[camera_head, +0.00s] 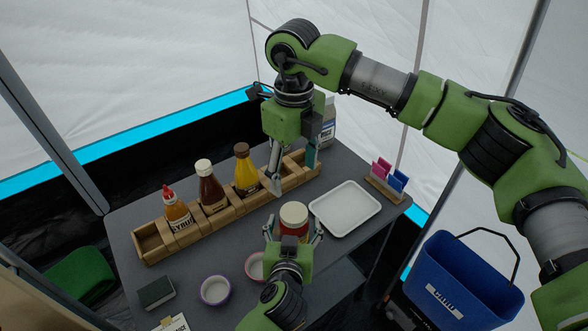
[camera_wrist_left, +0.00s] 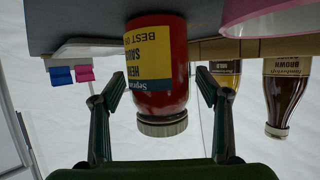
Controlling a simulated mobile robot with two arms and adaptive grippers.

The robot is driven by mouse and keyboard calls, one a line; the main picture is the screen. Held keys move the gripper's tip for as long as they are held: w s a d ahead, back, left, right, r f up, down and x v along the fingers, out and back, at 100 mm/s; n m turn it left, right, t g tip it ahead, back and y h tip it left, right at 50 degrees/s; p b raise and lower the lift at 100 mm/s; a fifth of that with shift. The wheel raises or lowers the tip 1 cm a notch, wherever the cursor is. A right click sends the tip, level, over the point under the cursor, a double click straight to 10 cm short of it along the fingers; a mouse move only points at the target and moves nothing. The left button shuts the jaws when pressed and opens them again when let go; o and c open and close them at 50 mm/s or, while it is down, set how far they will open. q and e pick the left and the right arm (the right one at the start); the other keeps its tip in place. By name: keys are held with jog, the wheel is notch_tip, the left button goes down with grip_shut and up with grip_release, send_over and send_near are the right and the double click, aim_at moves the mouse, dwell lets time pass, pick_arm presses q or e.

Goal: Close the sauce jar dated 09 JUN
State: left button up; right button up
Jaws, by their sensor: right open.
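A red sauce jar (camera_head: 294,217) with a cream rim around its top stands upright near the front of the table. In the left wrist view, which is upside down, the jar (camera_wrist_left: 158,97) has a yellow and blue label and a cream, ridged cap band (camera_wrist_left: 162,127). No date of 09 JUN is readable. My left gripper (camera_head: 293,235) is low at the jar, its fingers spread on either side; in the wrist view narrow gaps show beside the jar. My right gripper (camera_head: 292,168) is open and empty, pointing down behind and above the jar.
A wooden rack (camera_head: 158,243) holds syrup, brown and yellow sauce bottles behind the jar. A white tray (camera_head: 345,207) lies right of it. A pink bowl (camera_head: 255,267) and purple-rimmed bowl (camera_head: 215,290) stand front left. A card holder (camera_head: 384,188) is at the right edge.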

pick_arm(q)
jog(key=v, duration=1.2)
